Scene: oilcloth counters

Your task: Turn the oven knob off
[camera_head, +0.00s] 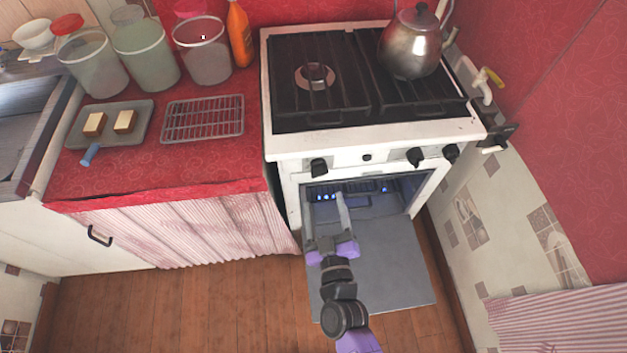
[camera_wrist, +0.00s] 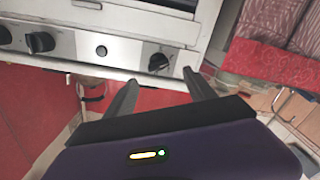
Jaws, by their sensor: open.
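The white stove (camera_head: 370,145) has dark knobs on its front panel. The left knob (camera_head: 318,168) is just beyond my gripper (camera_head: 324,198); the middle-right knob (camera_head: 415,157) and the far-right knob (camera_head: 451,152) are farther away. In the wrist view the nearest knob (camera_wrist: 158,62) lies just ahead of the open fingertips (camera_wrist: 161,77), between their lines and apart from them as far as I can tell. My gripper is open and empty. The oven door (camera_head: 385,265) hangs open below, with blue lights inside the oven. Which knob works the oven cannot be told.
A kettle (camera_head: 412,45) stands on the right rear of the hob. On the red counter left of the stove are a wire rack (camera_head: 203,118), a tray with two pale blocks (camera_head: 108,132) and glass jars (camera_head: 145,55). The open door lies under my arm.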

